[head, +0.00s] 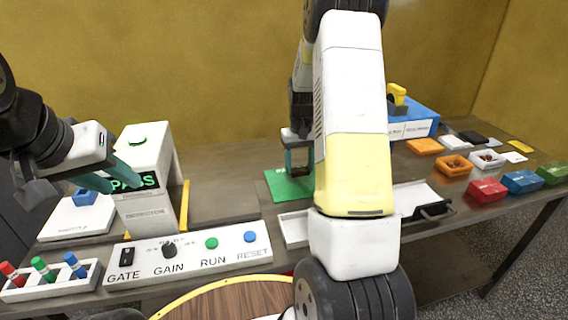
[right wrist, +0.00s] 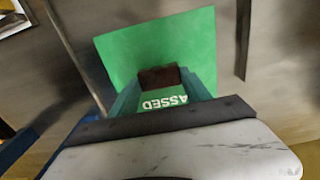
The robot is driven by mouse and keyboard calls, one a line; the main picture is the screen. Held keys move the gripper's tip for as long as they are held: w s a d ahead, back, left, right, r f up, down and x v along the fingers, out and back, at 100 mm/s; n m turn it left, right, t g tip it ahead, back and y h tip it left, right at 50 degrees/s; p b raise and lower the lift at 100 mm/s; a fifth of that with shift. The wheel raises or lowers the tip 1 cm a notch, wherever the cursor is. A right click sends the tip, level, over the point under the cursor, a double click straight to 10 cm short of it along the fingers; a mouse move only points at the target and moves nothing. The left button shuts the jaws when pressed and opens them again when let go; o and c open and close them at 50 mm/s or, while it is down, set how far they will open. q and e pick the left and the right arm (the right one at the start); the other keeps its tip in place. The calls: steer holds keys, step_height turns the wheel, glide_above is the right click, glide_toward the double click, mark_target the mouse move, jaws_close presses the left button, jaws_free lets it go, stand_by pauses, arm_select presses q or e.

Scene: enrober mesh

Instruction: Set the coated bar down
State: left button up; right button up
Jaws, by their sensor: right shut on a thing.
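The dark brown coated bar (right wrist: 160,77) is between the fingertips of my right gripper (right wrist: 163,86) in the right wrist view. The gripper is shut on it, over a green mat (right wrist: 120,60) with white lettering, partly hidden. I cannot tell whether the bar touches the mat. My left gripper (head: 112,178) is open and empty, in front of the white machine with a green PASS display (head: 135,181).
A control panel (head: 190,255) with a GATE switch, knob and buttons lies at the front. A rack of coloured tubes (head: 50,280) is at left. A white tray (head: 295,228) lies in front of the mat. Small coloured boxes (head: 487,190) stand at right. A blue box (head: 415,122) stands behind.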

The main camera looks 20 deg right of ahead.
mark_target(299, 169)
steer(key=shift+a+f, duration=0.15)
steer(key=shift+f, duration=1.3)
steer(key=shift+f, duration=0.15)
steer(key=o, duration=1)
step_height(299, 169, up, 12)
steer(key=s+a+r+t+y, duration=0.1)
steer(key=s+a+r+t, duration=0.1)
steer(key=s+a+r, duration=0.3)
steer(key=s+a+r+t, duration=0.1)
steer(key=s+a+r, duration=0.2)
steer(key=s+r, duration=0.4)
steer(key=shift+s+a+r+n+t+y, duration=0.25)
steer(key=shift+s+a+t, duration=0.5)
steer(key=shift+s, duration=1.5)
steer(key=shift+s+a+r+n+t+y, duration=0.25)
steer(key=shift+s+a, duration=0.75)
steer(key=shift+s, duration=1.25)
steer(key=shift+s+a+r+n+t+y, duration=0.2)
steer(key=shift+s+a+t, duration=0.55)
steer(key=shift+s, duration=1.5)
